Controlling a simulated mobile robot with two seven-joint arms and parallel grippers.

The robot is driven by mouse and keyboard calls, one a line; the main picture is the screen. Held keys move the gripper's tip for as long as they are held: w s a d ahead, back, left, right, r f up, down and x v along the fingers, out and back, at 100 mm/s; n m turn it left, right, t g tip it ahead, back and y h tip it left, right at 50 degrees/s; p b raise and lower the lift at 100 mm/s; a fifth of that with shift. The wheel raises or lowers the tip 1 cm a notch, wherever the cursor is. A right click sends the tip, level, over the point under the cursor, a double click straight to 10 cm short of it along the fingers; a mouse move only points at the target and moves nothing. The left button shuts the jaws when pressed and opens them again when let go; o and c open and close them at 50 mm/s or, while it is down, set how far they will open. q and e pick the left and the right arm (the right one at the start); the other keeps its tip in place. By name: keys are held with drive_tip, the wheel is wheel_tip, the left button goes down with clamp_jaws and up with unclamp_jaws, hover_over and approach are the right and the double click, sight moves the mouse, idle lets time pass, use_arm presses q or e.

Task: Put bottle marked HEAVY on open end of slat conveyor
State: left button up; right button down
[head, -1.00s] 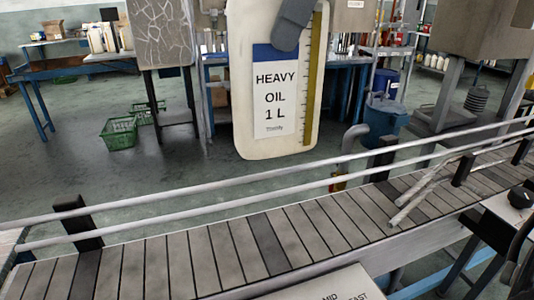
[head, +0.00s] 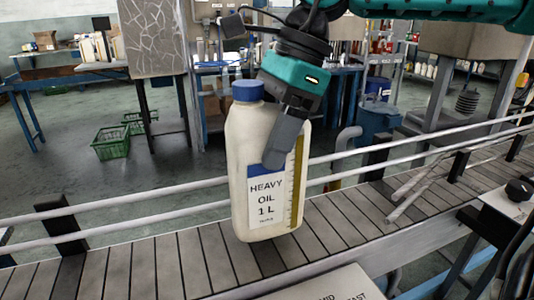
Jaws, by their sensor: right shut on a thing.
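The bottle (head: 247,160) is cream with a blue cap and a label reading HEAVY OIL 1 L. It is upright, with a slight tilt, over the slat conveyor (head: 180,262). I cannot tell whether its base touches the slats. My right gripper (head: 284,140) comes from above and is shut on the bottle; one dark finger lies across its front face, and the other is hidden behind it. My left gripper is not in view. The conveyor runs across the picture, with clear slats left and right of the bottle.
Two grey guide rails (head: 130,203) run along the conveyor's far side on dark posts. Loose grey rods (head: 415,187) lie over the slats at the right. A pale sign (head: 325,285) stands at the near edge. Green baskets (head: 111,144) sit on the floor behind.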

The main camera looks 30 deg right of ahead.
drive_tip(key=shift+f, duration=1.35)
drive_tip(key=shift+c, duration=0.5)
unclamp_jaws()
drive_tip(key=shift+f, duration=0.1)
drive_tip(key=p+v, duration=0.1)
drive_tip(key=v, duration=1.1)
drive_tip(key=shift+p, duration=0.35)
